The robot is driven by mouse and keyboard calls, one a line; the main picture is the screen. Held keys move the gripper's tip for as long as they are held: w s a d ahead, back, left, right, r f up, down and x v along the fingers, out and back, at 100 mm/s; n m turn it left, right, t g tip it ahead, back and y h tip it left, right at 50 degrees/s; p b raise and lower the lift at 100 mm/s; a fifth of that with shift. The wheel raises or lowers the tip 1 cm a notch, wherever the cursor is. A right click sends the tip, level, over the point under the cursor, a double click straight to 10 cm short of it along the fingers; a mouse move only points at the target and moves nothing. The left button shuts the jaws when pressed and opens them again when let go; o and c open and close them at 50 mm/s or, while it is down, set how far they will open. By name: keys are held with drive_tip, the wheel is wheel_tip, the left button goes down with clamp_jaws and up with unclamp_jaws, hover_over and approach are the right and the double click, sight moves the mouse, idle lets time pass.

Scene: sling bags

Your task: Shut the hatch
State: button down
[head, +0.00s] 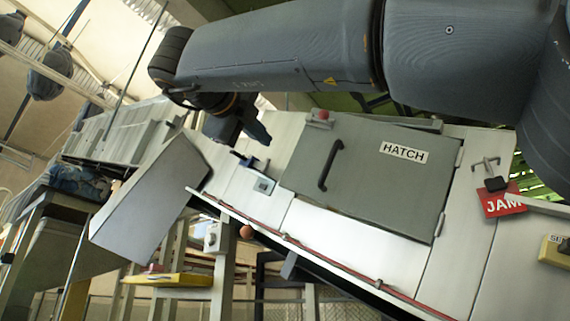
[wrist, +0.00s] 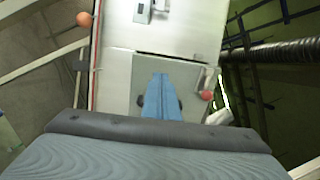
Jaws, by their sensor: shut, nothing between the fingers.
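The hatch (head: 385,185) is a grey square door with a white HATCH label and a black bar handle (head: 330,165) near its left edge. Hinges show along its right edge. It lies flat or nearly flat in the pale sloping panel; I cannot tell whether a small gap is left. My gripper (head: 258,133) is shut and empty, above the panel to the left of the hatch. In the wrist view, the blue fingers (wrist: 160,80) are together and overlap the near part of the grey hatch (wrist: 185,68), hiding part of it.
A red knob (head: 321,115) sits at the hatch's upper left corner. A small switch plate (head: 264,185) is on the panel to the left. A red JAM tag (head: 502,203) hangs at the right. An orange ball (head: 246,232) sticks out below the panel's edge.

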drive_tip(key=p, duration=0.5)
approach(290, 162)
drive_tip(key=x, duration=0.4)
drive_tip(key=shift+w+d+r, duration=0.15)
drive_tip(key=shift+w+d, duration=0.1)
drive_tip(key=shift+w, duration=0.05)
drive_tip(key=shift+x, duration=0.9)
